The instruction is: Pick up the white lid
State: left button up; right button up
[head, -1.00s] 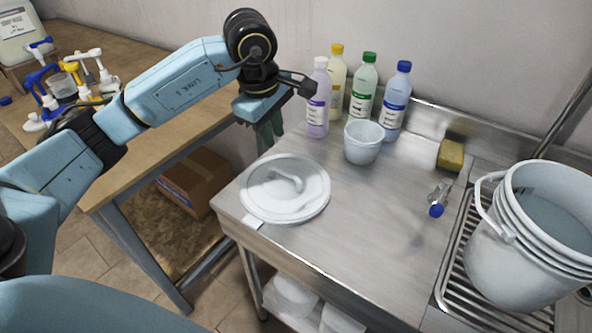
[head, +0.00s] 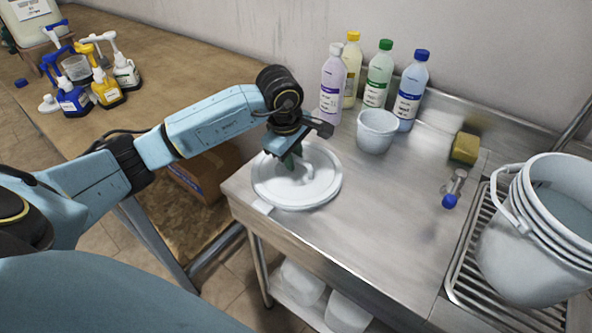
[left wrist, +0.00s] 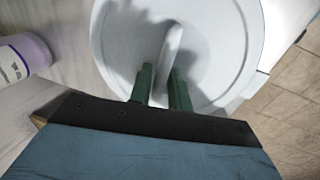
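The white lid (head: 318,190) is round with a raised handle bar across its middle. It lies on the left end of the steel counter in the head view, and fills much of the left wrist view (left wrist: 120,45). My left gripper (head: 293,163) is over the lid with its fingers pointing down at the handle. In the left wrist view its two green fingertips (left wrist: 162,78) stand apart, near the end of the handle (left wrist: 170,45). I see no grip on the handle. My right gripper is not in view.
Several bottles, including a lilac one (head: 331,88), stand behind the lid by the wall. A small white tub (head: 377,132), a sponge (head: 465,148) and a blue-tipped item (head: 452,195) are to the right. White buckets (head: 530,225) stand on the drain rack. The counter's middle is clear.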

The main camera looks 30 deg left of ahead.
pick_arm(q)
grip_shut()
